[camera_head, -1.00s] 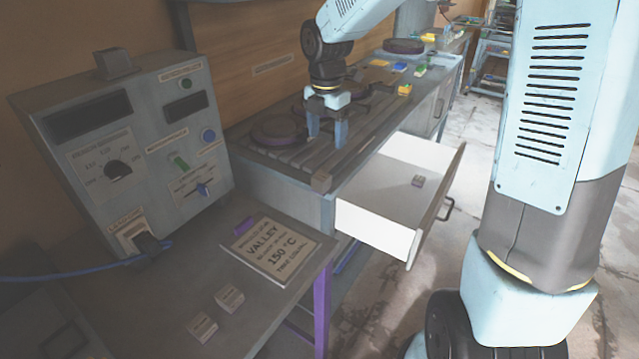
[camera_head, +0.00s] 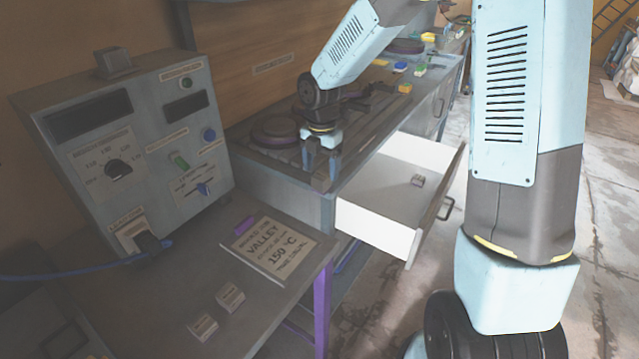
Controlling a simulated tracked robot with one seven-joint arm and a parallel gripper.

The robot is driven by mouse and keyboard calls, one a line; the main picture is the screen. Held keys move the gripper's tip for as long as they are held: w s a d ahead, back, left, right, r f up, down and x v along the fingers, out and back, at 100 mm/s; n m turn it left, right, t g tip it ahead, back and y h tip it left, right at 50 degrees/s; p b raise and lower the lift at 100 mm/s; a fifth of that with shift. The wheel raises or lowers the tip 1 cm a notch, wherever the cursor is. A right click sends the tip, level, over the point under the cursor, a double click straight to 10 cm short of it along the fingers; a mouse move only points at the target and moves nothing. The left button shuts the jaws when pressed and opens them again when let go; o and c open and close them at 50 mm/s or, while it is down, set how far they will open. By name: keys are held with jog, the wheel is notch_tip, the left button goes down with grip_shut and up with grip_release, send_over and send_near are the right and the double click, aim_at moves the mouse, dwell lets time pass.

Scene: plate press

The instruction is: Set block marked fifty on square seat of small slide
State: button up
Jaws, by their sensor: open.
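Small grey blocks show in the head view, their markings too small to read, so I cannot tell which is marked fifty. My gripper (camera_head: 321,176) is open and points down at the front edge of the slotted bench top. Its fingers cover the spot where a small block-like piece showed at the bench's front corner; I cannot tell if it lies between them. I cannot make out the small slide or its square seat.
The open white drawer (camera_head: 377,236) juts out right of the bench. A control box (camera_head: 150,205) with a blue cable stands at left. A sign reading VALLEY 150 °C (camera_head: 270,250) lies on the near table. Dark round plates (camera_head: 274,131) sit on the bench top.

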aim_at(320, 176)
jog(key=shift+a+f, duration=0.15)
jog(key=shift+f, duration=2.1)
jog(key=shift+c, duration=0.3)
jog(key=c, duration=1.3)
jog(key=shift+o, duration=0.2)
jog(key=shift+r, duration=0.1)
